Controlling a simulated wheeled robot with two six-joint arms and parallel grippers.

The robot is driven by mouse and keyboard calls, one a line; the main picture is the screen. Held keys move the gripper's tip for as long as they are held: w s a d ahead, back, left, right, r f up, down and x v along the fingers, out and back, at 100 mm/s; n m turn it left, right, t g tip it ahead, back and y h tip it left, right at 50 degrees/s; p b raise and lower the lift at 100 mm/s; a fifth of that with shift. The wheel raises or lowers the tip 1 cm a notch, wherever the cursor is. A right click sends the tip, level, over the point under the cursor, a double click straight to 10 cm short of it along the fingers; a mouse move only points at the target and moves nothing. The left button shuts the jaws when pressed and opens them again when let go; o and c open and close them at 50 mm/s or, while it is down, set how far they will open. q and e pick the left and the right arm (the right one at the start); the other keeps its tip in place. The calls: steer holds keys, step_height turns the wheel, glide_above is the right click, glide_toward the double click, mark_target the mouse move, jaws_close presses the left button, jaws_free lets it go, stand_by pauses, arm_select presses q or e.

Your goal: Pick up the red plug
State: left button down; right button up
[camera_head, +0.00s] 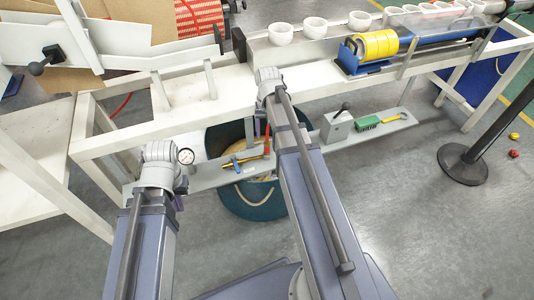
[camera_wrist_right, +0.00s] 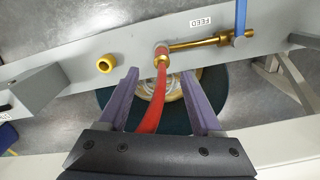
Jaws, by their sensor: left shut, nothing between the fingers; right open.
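The red plug (camera_wrist_right: 150,103) is a long red piece. Its far end meets a brass fitting (camera_wrist_right: 162,56) on the grey shelf in the right wrist view. My right gripper (camera_wrist_right: 160,76) is open, with one finger on each side of the red plug; I see gaps between them. In the head view the red plug (camera_head: 267,138) shows small beside my right arm, and my right fingers are mostly hidden there. My left gripper (camera_head: 160,155) is at the left, near a round gauge (camera_head: 186,156), away from the plug; its fingers are hard to make out.
A second brass fitting (camera_wrist_right: 106,63) and a blue-handled valve (camera_wrist_right: 240,25) are on the shelf beside a FEED label. A teal bin (camera_head: 235,200) stands below. A green brush (camera_head: 367,123) and a grey lever box (camera_head: 338,127) sit on the shelf to the right.

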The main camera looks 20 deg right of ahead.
mark_target(267, 144)
steer(key=shift+f+b, duration=1.3)
steer(key=shift+f, duration=0.1)
step_height(267, 144, down, 5)
steer(key=b, duration=0.5)
steer(key=shift+a, duration=0.15)
jaws_close()
